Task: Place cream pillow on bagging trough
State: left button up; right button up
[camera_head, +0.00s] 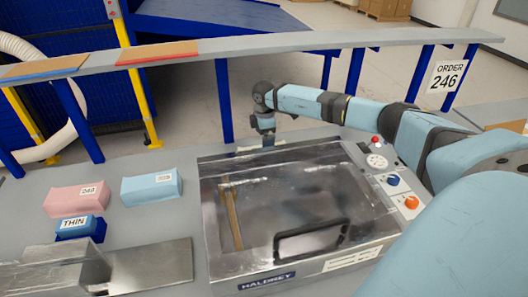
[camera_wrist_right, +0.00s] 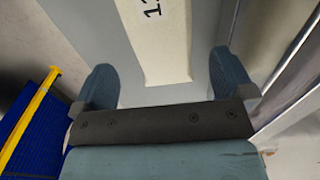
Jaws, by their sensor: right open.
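The cream pillow (camera_wrist_right: 166,40) shows in the right wrist view as a long pale block with a partly cut-off label. My right gripper (camera_wrist_right: 164,78) is open, with one finger on each side of the pillow's near end and gaps between. In the head view my right gripper (camera_head: 266,136) points down at the back edge of the lidded machine; I cannot clearly make out the pillow there. A shiny metal trough (camera_head: 150,268), apparently the bagging trough, lies at the lower left, partly cut off. My left gripper is not in view.
The HALDREY machine (camera_head: 300,205) with a clear lid fills the middle, with buttons (camera_head: 392,180) at its right. Pink (camera_head: 76,199) and light blue (camera_head: 151,186) blocks and a blue THIN block (camera_head: 79,224) lie left. A raised rail (camera_head: 260,46) runs behind.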

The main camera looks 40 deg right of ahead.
notch_tip(320, 180, down, 5)
jog(key=shift+w+f+p, duration=0.1)
jog(key=shift+p, duration=0.55)
jog(key=c, duration=0.6)
jog(key=shift+c, duration=0.2)
